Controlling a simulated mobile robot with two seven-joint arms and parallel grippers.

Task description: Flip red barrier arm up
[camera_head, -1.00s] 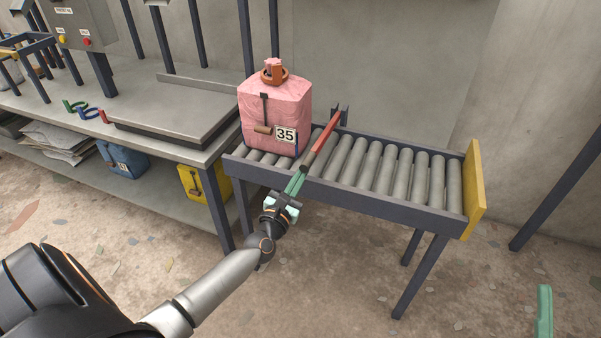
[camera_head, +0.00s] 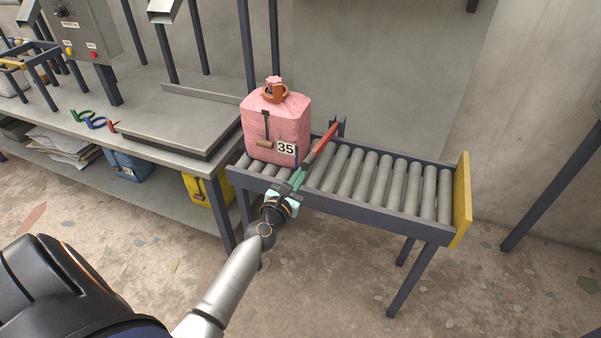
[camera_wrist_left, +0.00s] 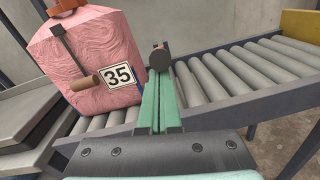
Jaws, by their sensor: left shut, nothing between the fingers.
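The red barrier arm (camera_head: 322,144) lies low across the roller conveyor, just right of the pink bag (camera_head: 278,128) tagged 35. Its far end meets a dark bracket at the back rail. My left gripper (camera_head: 298,178) has pale green fingers, shut and empty, over the front rail at the arm's near end. In the left wrist view the closed fingers (camera_wrist_left: 160,82) point at a dark round end (camera_wrist_left: 159,60), seemingly the arm's near end; whether they touch cannot be told. My right gripper is out of view.
The rollers (camera_head: 385,180) right of the barrier arm are empty, ending at a yellow end plate (camera_head: 462,200). A grey workbench (camera_head: 60,105) stands at the left, with blue and yellow bags below. The floor in front is open.

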